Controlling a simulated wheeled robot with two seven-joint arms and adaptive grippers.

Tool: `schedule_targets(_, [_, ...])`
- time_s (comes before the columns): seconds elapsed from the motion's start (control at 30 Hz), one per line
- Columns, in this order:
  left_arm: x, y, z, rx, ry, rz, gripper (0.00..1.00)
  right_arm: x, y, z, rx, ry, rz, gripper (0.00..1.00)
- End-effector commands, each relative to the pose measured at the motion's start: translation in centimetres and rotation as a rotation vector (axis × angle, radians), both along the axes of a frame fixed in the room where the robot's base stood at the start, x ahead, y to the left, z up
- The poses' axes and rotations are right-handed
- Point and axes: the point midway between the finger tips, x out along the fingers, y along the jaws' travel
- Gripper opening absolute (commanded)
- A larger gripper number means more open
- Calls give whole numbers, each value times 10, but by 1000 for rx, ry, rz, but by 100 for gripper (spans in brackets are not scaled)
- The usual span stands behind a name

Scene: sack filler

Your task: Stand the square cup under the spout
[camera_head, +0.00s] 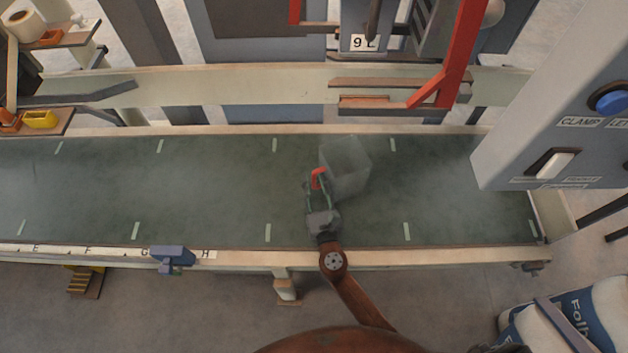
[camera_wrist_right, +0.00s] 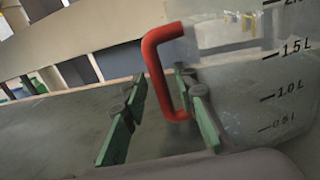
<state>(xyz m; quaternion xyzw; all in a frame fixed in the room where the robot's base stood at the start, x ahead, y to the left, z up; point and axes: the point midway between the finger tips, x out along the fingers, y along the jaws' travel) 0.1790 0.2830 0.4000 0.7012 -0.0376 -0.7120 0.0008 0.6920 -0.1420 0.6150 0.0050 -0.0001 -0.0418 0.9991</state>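The square cup (camera_head: 346,166) is clear, with a red handle (camera_head: 319,178) on its left side, and stands upright on the dark green belt. In the right wrist view the cup (camera_wrist_right: 245,75) shows litre marks, and its red handle (camera_wrist_right: 152,62) lies between the fingers. My right gripper (camera_head: 317,186) is at the handle. In the wrist view its green fingers (camera_wrist_right: 162,120) are apart, one on each side of the handle, with visible gaps. My left gripper is not in view. I cannot clearly make out the spout; a dark rod (camera_head: 373,20) hangs above the "9 L" label.
The belt (camera_head: 200,190) is clear left of the cup. A red frame (camera_head: 455,60) stands behind it. A grey control box (camera_head: 545,130) with a blue button overhangs the right end. A blue clamp (camera_head: 172,258) sits on the lettered front rail. Sacks (camera_head: 575,320) lie at lower right.

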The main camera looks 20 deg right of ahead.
Motion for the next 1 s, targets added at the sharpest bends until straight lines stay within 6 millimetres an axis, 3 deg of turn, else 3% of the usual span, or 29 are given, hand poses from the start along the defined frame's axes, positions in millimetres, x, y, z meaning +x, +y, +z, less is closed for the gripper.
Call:
schedule_targets(0.17, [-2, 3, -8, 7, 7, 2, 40, -12, 0, 4, -2, 0, -2, 27])
schedule_targets(0.63, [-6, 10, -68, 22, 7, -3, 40, -103, 7, 4, -2, 1, -1, 27])
schedule_targets(0.8, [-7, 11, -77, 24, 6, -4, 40, -117, 9, 3, 0, 0, -1, 27])
schedule_targets(1.0, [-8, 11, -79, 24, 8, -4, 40, -120, 10, 3, 0, 0, -1, 27])
